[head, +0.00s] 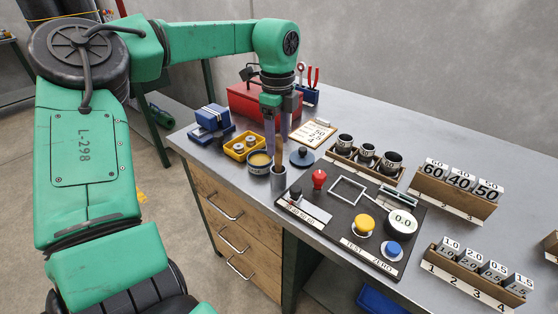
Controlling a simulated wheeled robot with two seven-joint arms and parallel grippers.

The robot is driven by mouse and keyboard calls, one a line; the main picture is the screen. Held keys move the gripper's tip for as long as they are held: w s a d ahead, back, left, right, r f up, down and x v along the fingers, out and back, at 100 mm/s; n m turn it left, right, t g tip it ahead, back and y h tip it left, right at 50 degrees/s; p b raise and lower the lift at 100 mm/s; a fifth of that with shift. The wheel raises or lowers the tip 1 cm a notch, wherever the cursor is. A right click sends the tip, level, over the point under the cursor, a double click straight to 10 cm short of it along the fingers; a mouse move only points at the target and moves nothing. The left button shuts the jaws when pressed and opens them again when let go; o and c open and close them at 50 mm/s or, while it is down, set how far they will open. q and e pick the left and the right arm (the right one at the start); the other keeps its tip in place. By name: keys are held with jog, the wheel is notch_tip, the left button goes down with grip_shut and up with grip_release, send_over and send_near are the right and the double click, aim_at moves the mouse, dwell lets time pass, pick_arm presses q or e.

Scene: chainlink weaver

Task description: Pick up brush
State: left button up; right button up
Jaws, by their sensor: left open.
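A brush with a brown handle (278,158) appears to stand upright in a small grey metal cup (279,182) near the table's front left edge. Its bristles are not visible. My left gripper (277,142) points down right above the cup, with its fingers open on either side of the handle's upper part. I cannot tell whether either finger touches the handle. My right gripper is out of view.
An open tin (259,163) and a yellow tray (243,146) stand left of the cup. A red toolbox (247,103) is farther back.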

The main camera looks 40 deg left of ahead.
aim_at(278, 171)
pick_arm(q)
notch_tip(278, 171, down, 5)
jog(key=shift+f+p, duration=0.1)
jog(key=shift+p, duration=0.6)
jog(key=shift+f, duration=0.2)
grip_shut()
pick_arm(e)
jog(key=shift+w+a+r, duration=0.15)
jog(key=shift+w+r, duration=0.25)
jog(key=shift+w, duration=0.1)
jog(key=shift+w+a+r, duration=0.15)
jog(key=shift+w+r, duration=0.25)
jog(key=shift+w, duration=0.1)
pick_arm(q)
jog(key=shift+r, duration=0.15)
jog(key=shift+w+r, duration=0.1)
jog(key=shift+r, duration=0.25)
notch_tip(278, 171, up, 19)
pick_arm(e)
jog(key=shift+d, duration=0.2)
